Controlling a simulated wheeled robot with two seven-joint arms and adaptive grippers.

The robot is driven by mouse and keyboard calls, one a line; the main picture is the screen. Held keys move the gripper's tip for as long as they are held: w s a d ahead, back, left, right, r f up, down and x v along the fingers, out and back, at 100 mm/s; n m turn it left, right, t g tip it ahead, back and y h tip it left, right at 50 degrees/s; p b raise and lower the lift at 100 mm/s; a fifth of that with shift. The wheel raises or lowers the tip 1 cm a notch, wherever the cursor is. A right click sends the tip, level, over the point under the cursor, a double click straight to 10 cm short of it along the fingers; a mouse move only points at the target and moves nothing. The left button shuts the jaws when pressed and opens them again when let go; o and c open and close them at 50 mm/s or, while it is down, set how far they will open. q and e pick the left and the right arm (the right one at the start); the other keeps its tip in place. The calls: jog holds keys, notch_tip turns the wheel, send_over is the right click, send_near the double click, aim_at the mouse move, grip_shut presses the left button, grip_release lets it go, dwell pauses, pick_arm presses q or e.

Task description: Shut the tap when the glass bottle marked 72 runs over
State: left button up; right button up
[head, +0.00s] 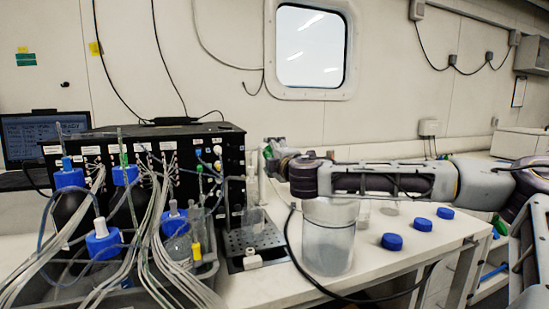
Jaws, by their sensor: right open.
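My right arm reaches in from the right. Its gripper (274,157) is open, in front of the back wall and just right of the black equipment box (225,170). Something green shows at its fingers; I cannot tell whether it is part of the tap. Several bottles with blue caps stand at the left, among them a clear glass bottle (180,248) with tubes around it. I cannot read a 72 on any bottle and see no overflow. A clear wide vessel (330,240) stands on the bench below my right forearm. My left gripper is not in view.
Three loose blue caps (392,241) lie on the white bench (365,275) at the right. A perforated drip tray (240,241) sits before the box. Bundled tubes (150,215) crowd the left, and a black cable (290,245) loops around the vessel.

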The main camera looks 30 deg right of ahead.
jog(key=v, duration=1.2)
dwell(0.9)
dwell(0.7)
